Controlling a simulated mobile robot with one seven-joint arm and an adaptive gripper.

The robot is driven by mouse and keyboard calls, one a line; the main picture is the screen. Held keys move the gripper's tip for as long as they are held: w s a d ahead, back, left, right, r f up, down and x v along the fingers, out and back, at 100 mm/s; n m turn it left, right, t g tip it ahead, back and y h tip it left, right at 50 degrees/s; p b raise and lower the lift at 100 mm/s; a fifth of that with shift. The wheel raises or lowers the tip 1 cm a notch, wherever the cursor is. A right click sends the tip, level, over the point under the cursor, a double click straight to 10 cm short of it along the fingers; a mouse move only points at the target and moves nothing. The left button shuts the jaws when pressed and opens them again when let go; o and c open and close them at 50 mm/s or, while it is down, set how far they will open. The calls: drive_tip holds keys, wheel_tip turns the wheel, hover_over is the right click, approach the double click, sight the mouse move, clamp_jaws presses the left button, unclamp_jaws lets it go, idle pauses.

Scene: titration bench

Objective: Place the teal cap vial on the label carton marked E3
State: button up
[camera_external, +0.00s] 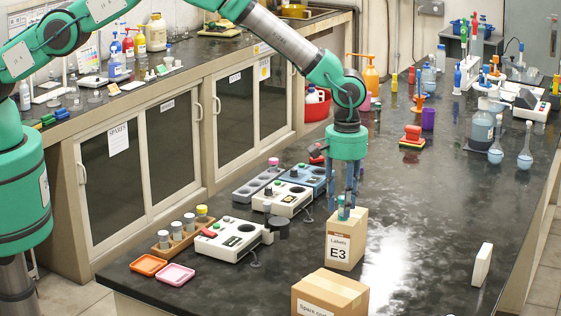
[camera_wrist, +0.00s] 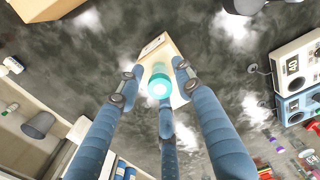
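The carton marked E3 (camera_external: 346,250) stands on the dark bench; its top also shows in the wrist view (camera_wrist: 172,52). The teal cap vial (camera_external: 341,208) appears upright on the carton's top, near its left side. In the wrist view its teal cap (camera_wrist: 158,87) lies between my fingers. My gripper (camera_external: 345,200) points down right over the carton, with its three blue fingers around the vial. In the wrist view (camera_wrist: 157,80) gaps show between the fingertips and the cap, so it looks open. The vial's base contact is partly hidden.
A brown carton (camera_external: 330,294) stands at the front edge. A white block (camera_external: 482,265) stands at the right. White instruments (camera_external: 233,239), a wooden vial rack (camera_external: 178,236) and orange (camera_external: 148,265) and pink (camera_external: 175,275) trays lie at the left. The bench right of the E3 carton is clear.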

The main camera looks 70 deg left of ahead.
drive_tip(key=shift+r, duration=0.15)
wheel_tip(320, 180, up, 12)
drive_tip(key=b, duration=0.1)
drive_tip(key=shift+b, duration=0.35)
idle(0.5)
idle(0.5)
